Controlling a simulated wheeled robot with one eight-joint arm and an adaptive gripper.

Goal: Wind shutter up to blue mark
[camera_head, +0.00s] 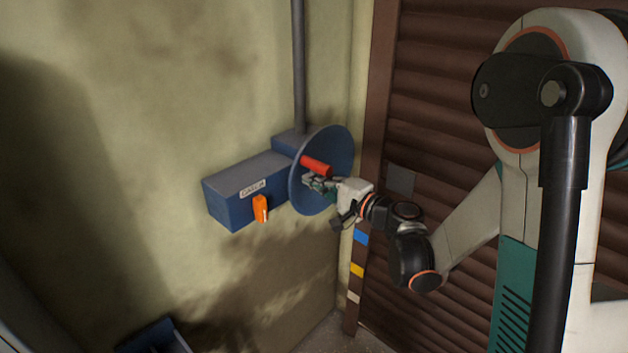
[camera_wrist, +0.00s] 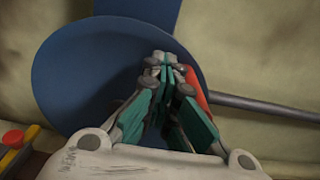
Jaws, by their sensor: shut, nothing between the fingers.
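The blue winding wheel (camera_head: 337,150) with a red handle (camera_head: 316,166) stands at the right end of a blue box (camera_head: 245,187) on the wall. My gripper (camera_head: 312,183) is just below the handle, in front of the wheel. In the wrist view my gripper (camera_wrist: 165,64) is shut and empty, with the handle (camera_wrist: 194,88) close beside its fingers on the right; I cannot tell if they touch. The brown slatted shutter (camera_head: 440,75) fills the right. The blue mark (camera_head: 361,237) is on its frame post, above a yellow mark (camera_head: 357,270) and a pale one (camera_head: 353,296). The shutter's lower edge is unclear.
An orange lever (camera_head: 260,208) hangs on the box front below a label. A grey pipe (camera_head: 299,65) rises above the box. A red button (camera_wrist: 13,138) on a yellow body shows in the wrist view. A blue object (camera_head: 155,336) sits low at the left.

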